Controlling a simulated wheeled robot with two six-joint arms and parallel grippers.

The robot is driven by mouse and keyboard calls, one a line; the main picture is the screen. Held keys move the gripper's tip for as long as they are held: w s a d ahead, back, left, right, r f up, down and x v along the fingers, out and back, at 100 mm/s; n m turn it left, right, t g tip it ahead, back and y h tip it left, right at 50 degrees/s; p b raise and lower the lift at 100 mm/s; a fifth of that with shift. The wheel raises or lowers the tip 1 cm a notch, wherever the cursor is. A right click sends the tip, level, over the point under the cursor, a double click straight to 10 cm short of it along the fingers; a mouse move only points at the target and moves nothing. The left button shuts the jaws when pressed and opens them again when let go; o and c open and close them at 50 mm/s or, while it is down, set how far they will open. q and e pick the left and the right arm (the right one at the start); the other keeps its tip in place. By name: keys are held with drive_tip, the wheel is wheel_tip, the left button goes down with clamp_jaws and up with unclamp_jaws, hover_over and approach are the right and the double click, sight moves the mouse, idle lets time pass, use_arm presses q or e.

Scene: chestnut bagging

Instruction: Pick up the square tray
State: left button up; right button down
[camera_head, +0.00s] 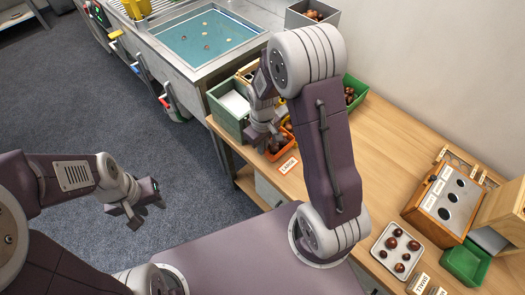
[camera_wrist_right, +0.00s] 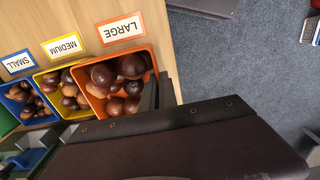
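An orange square tray (camera_wrist_right: 122,55) holds several large chestnuts behind the LARGE label. It also shows in the head view (camera_head: 283,153), partly hidden by my right gripper. My right gripper (camera_head: 264,140) is low at the tray's edge. In the right wrist view its dark fingers (camera_wrist_right: 158,94) are at the tray's side wall; I cannot tell whether they are closed on it. A pale square tray (camera_head: 388,265) with several spaced chestnuts lies on the bench at lower right, apart from both grippers. My left gripper (camera_head: 146,214) is open and empty over the floor.
Yellow (camera_wrist_right: 52,78) and blue (camera_wrist_right: 17,100) trays of smaller chestnuts stand beside the orange one. A green bin (camera_head: 229,112) is behind my right gripper. A wooden sorter (camera_head: 412,208) and a green tray (camera_head: 466,262) are at right. The middle bench is clear.

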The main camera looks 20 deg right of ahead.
drive_tip(key=s+d+r+p, duration=0.1)
drive_tip(key=s+d+r, duration=0.4)
drive_tip(key=s, duration=0.5)
drive_tip(key=shift+d+r, duration=0.25)
drive_tip(key=shift+r, duration=0.5)
drive_tip(key=w+a+m+p, duration=0.1)
drive_tip(key=w, duration=0.1)
drive_tip(key=w+a+r+m+p, duration=0.1)
drive_tip(key=w+a, duration=0.1)
drive_tip(key=w, duration=0.1)
drive_tip(key=w+a+r+m+p, duration=0.1)
drive_tip(key=w+p, duration=0.1)
drive_tip(key=w, duration=0.1)
drive_tip(key=shift+w+a, duration=0.1)
drive_tip(key=shift+a, duration=0.2)
drive_tip(key=shift+r+m, duration=0.15)
drive_tip(key=shift+m, duration=0.65)
